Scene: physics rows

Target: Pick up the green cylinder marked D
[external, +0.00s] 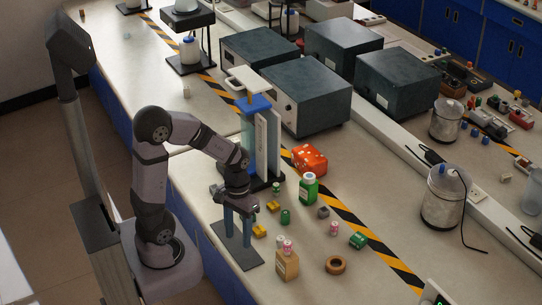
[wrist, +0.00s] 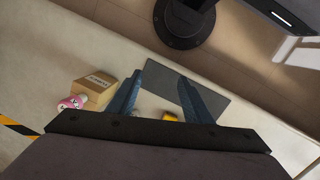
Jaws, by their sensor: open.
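Several green pieces lie on the bench in the external view: an upright green cylinder (external: 285,216), a green cylinder lying on its side (external: 358,241), and a small green piece (external: 276,187). Their letters are too small to read, so I cannot tell which is marked D. My gripper (external: 238,238) points down over a dark plate (external: 238,258) near the bench's front edge, left of these pieces. Its fingers are apart with nothing between them. The wrist view also shows my gripper (wrist: 160,79) open and the dark plate (wrist: 205,95); no green piece shows there.
A cardboard box (external: 287,266) with a pink-and-white cylinder (external: 287,247) stands right of my gripper. Yellow pieces (external: 259,231), a brown ring (external: 335,265), a green bottle (external: 308,190) and an orange-red block (external: 310,159) are nearby. A tall blue-and-clear apparatus (external: 255,135) stands behind my gripper.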

